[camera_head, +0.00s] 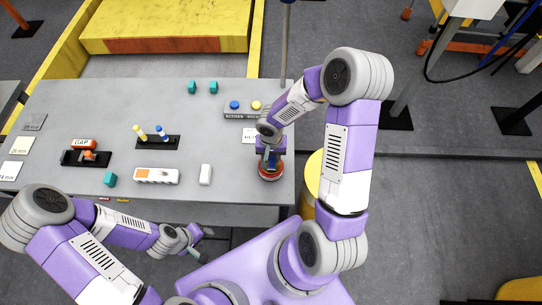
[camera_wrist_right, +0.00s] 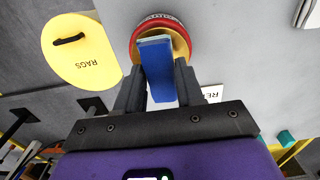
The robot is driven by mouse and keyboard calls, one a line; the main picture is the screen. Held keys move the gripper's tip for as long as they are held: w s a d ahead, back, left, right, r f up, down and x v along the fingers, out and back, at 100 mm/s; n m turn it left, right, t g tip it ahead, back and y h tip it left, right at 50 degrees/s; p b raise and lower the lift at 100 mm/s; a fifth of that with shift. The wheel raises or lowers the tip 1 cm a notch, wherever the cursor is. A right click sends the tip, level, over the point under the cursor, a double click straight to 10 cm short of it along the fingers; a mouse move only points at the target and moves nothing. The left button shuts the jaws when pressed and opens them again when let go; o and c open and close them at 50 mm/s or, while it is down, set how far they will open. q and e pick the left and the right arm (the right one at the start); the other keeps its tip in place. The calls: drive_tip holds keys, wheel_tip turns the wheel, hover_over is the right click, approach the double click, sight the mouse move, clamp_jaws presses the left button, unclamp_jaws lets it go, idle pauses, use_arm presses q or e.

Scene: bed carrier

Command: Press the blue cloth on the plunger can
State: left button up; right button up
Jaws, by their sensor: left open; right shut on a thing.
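The plunger can (camera_head: 270,174), red with a brass-coloured top, stands near the right edge of the grey table. It also shows in the right wrist view (camera_wrist_right: 181,42). My right gripper (camera_head: 271,154) is over the can, shut on the folded blue cloth (camera_wrist_right: 157,68). In the right wrist view the cloth's far end overlaps the can's top; I cannot tell whether they touch. My right gripper's fingers (camera_wrist_right: 158,84) lie on both sides of the cloth. My left gripper (camera_head: 203,240) is open and empty, off the table's front edge.
A yellow lidded bin marked RAGS (camera_wrist_right: 84,52) stands beside the table's right edge, partly hidden by my arm in the head view. A white label card (camera_head: 249,136) lies behind the can. A white block (camera_head: 205,174) lies to its left, with bare table between.

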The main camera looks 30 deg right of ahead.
sight(271, 157)
drive_tip(key=shift+r+p, duration=1.25)
drive_tip(key=shift+r, duration=1.05)
